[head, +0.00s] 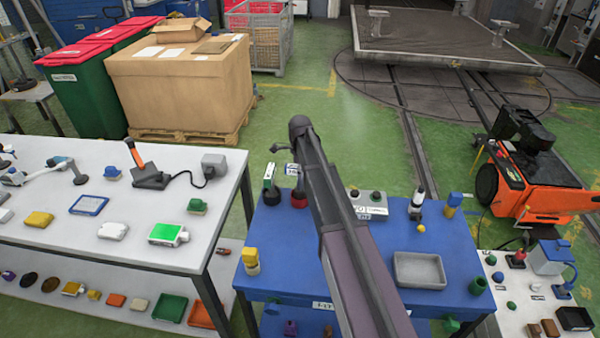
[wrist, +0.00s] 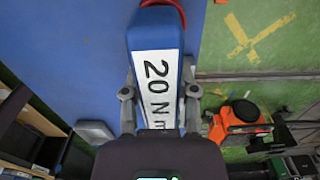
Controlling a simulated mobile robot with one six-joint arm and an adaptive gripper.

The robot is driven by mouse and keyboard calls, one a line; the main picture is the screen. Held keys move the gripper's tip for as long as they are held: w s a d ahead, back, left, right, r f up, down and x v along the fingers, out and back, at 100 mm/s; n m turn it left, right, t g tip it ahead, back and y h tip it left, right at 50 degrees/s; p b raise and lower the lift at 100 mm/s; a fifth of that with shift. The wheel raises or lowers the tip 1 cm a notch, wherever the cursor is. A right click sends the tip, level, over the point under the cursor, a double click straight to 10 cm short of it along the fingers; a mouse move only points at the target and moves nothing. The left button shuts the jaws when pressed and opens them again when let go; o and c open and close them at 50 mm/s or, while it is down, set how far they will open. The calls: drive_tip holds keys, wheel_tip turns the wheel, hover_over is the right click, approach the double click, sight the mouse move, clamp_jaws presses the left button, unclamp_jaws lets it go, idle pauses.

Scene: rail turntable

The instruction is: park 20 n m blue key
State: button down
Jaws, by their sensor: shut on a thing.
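The blue key (wrist: 133,45) carries a white label reading "20 N m". In the wrist view it lies between the two fingers of my gripper (wrist: 160,98), which are shut on it from both sides. A red curved part (wrist: 168,8) shows at its far end; I cannot tell whether it is attached. A blue surface lies behind the key on the left, and green floor on the right. In the head view my arm hides much of the middle of the blue bench (head: 290,245), and a small blue-and-white piece (head: 293,169) shows beside the arm.
The bench bears a red round piece (head: 299,200), a grey labelled box (head: 370,207), a grey tray (head: 419,270), a yellow piece (head: 250,258) and a blue-and-yellow piece (head: 452,203). A white table (head: 130,220) stands left. An orange machine (head: 535,185) stands right.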

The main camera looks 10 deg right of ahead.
drive_tip(key=shift+f+b, duration=1.55)
drive_tip(key=shift+f, duration=0.05)
drive_tip(key=shift+c, duration=1.5)
unclamp_jaws()
drive_tip(key=shift+r, duration=0.25)
